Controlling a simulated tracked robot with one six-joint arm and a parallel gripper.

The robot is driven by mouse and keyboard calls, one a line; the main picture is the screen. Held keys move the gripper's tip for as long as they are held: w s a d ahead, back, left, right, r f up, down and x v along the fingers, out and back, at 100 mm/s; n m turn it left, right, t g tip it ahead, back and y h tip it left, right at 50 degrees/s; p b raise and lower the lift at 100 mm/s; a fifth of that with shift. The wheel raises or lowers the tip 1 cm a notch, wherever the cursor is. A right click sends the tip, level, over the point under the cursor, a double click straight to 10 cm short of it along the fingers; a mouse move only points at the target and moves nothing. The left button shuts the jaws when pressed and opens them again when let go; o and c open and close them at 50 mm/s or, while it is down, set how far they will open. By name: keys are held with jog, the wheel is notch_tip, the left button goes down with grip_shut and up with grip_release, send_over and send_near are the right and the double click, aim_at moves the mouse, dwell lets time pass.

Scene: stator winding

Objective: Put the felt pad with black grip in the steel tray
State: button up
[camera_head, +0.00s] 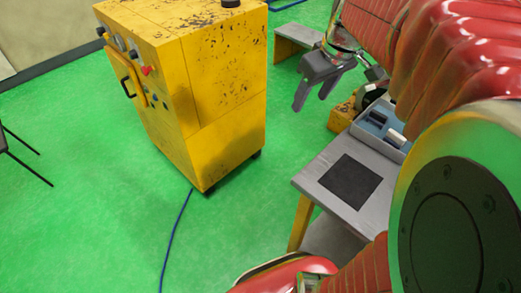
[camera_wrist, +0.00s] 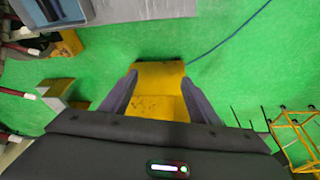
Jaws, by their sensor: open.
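My gripper (camera_head: 313,99) is open and empty in the air, left of and above the grey table's far end. In the wrist view my gripper (camera_wrist: 160,77) has its two fingers spread with nothing between them. A grey tray (camera_head: 373,141) with a bluish inside stands on the table at the right. It holds a dark piece (camera_head: 378,117) and a white piece (camera_head: 397,137). I cannot tell whether either is the felt pad with black grip. My arm hides the tray's right side and part of the table.
A square black mat (camera_head: 350,181) lies on the grey table (camera_head: 311,176), with bare top around it. A tall yellow cabinet (camera_head: 225,120) stands left of the table, and it shows below the fingers in the wrist view (camera_wrist: 160,108). A blue cable (camera_head: 175,235) crosses the green floor.

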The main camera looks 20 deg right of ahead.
jog(key=s+a+f+m+t, duration=0.1)
jog(key=s+a+f, duration=0.1)
jog(key=s+a, duration=0.4)
jog(key=s+a+f+m+t, duration=0.1)
jog(key=s+a+f, duration=0.1)
jog(key=s+a, duration=0.4)
jog(key=shift+s+a, duration=0.15)
jog(key=shift+a, duration=2.3)
